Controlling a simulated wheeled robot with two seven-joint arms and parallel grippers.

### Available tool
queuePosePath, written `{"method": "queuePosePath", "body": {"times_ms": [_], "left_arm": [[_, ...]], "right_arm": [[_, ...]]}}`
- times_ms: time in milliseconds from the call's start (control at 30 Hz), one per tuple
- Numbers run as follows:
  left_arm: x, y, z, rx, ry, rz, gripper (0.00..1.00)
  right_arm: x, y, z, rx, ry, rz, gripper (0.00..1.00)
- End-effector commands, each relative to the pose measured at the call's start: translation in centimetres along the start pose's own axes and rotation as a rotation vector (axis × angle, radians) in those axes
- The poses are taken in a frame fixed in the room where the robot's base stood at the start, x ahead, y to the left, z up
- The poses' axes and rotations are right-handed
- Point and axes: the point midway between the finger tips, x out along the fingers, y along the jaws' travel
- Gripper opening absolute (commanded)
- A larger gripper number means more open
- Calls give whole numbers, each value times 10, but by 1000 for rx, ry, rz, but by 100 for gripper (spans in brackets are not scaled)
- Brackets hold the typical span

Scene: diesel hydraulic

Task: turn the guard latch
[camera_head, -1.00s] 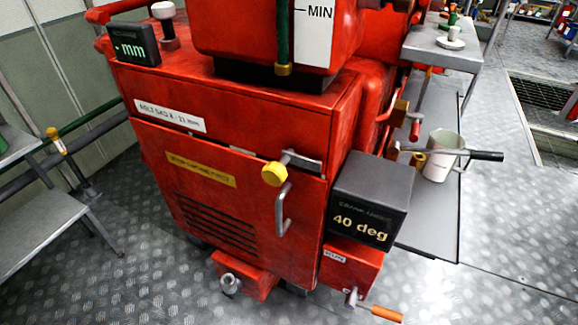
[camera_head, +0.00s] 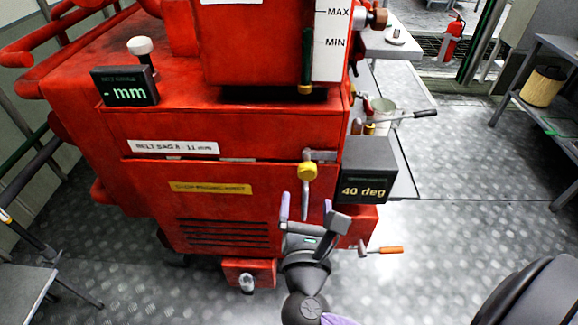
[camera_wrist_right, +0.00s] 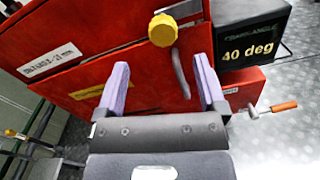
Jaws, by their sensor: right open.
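The guard latch is a metal lever with a yellow knob (camera_head: 307,171) at the top right of the red front panel. It also shows in the right wrist view (camera_wrist_right: 163,30), above and beyond the fingers. My right gripper (camera_head: 306,208) is open and empty, with purple fingers pointing up just below the knob, apart from it. In the right wrist view the right gripper (camera_wrist_right: 158,82) straddles the lower part of the panel. My left gripper is not in view.
A black box reading 40 deg (camera_head: 367,170) sits right of the latch. Below it a crank with an orange handle (camera_head: 390,250) sticks out to the right. A small red block (camera_head: 248,272) juts out low in front. Open metal floor lies at the right.

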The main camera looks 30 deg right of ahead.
Motion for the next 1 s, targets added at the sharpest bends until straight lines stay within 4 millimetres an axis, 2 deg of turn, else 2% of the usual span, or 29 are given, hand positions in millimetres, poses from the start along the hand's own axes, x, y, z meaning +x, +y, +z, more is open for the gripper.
{"method": "queuePosePath", "body": {"times_ms": [200, 400, 533, 767, 1000], "left_arm": [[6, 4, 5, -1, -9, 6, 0], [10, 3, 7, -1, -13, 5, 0], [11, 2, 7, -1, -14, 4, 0], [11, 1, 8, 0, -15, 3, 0], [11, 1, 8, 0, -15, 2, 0]], "right_arm": [[50, 0, -3, 0, -2, 0, 90], [83, 0, -4, 0, 3, 1, 90], [91, -1, -3, 1, 5, 1, 90], [92, -1, -3, 2, 6, 1, 90], [92, 0, -3, 2, 6, 1, 39]]}}
